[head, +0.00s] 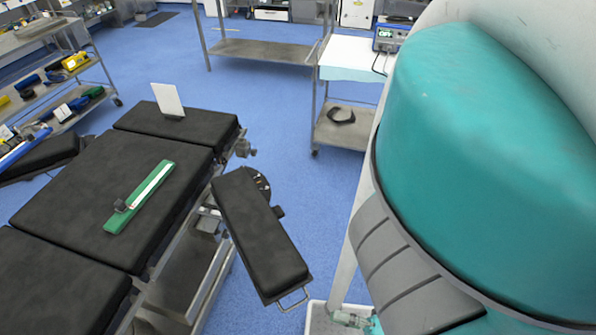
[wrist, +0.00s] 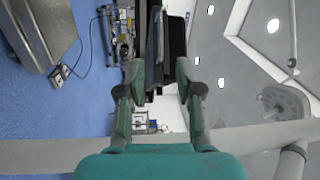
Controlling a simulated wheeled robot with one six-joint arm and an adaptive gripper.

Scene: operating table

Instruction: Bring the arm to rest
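My gripper (wrist: 158,82) shows in the wrist view with its two green fingers spread apart. Nothing is held between them; only distant equipment and a pale wall show through the gap. My arm's large teal link fills the right side of the head view. My gripper cannot be made out in the head view. The operating table (head: 70,210) with black pads lies at the left of the head view, apart from the visible arm link.
A green strip (head: 150,190) and a white card (head: 168,100) are on the operating table. A padded side board (head: 262,240) juts toward the arm. A trolley (head: 345,75) stands behind; a pale tray (head: 318,318) is low at front. Blue floor is clear between.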

